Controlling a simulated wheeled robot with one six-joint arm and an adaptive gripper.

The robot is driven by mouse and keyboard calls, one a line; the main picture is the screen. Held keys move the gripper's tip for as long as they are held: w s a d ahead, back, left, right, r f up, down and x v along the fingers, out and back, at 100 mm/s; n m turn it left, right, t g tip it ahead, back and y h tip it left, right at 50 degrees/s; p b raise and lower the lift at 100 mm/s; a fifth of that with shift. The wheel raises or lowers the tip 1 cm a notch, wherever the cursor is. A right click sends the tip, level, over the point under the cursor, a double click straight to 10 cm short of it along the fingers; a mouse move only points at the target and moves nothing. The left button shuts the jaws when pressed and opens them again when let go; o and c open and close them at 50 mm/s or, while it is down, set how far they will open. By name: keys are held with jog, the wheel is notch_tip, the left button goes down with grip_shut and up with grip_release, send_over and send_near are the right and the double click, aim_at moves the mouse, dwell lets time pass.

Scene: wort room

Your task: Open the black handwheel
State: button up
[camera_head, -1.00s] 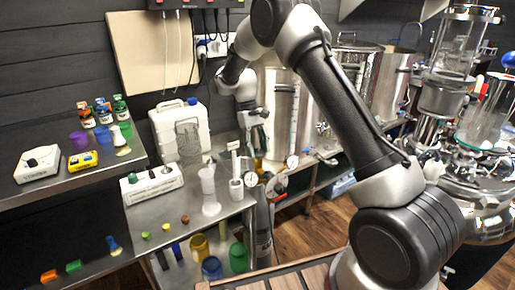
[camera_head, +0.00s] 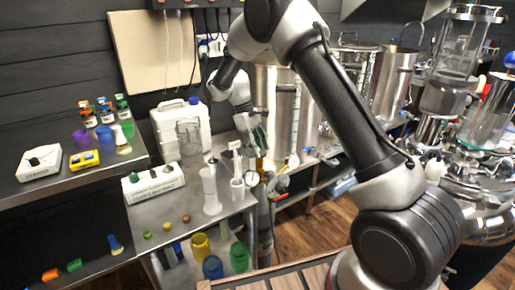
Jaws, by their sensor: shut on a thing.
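My gripper (camera_head: 259,146) is at the far end of my arm, left of centre, above the right end of the steel bench. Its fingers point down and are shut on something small. The black handwheel does not show clearly. It seems to be between or behind my fingers, and I cannot make out its rim. Below my gripper are gauges and fittings (camera_head: 276,185) on top of a grey cylinder (camera_head: 265,238).
White cylinders (camera_head: 210,192) stand on the bench, left of the fittings. A white jerrycan (camera_head: 182,127) stands behind them. Steel kettles (camera_head: 283,105) are close behind my gripper. Wooden floor (camera_head: 305,225) is open at the front.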

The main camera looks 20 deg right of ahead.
jog(key=o, duration=1)
jog(key=v, duration=1.2)
